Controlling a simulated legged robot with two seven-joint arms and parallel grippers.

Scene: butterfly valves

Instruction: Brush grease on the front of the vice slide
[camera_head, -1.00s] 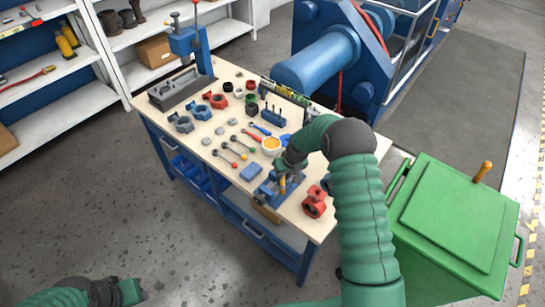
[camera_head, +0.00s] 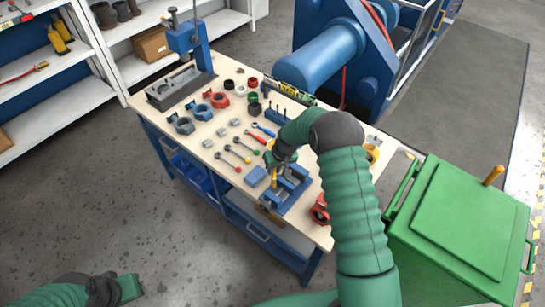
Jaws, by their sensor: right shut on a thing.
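The blue vice (camera_head: 293,191) stands at the front of the wooden workbench. My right gripper (camera_head: 277,162) reaches down from the right and is shut on a small brush (camera_head: 274,178) with a yellow part. The brush hangs over the left part of the vice. Whether its tip touches the slide is too small to tell. No grease pot shows clearly; the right arm hides part of the bench. My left gripper (camera_head: 130,288) is at the lower left, away from the bench, and its jaws are not clear.
A blue block (camera_head: 255,176) lies left of the vice, and a red valve part (camera_head: 319,210) lies to its right. Several tools and valve parts cover the workbench (camera_head: 221,160). A green bin (camera_head: 455,221) stands at the right. A blue machine (camera_head: 322,55) is behind.

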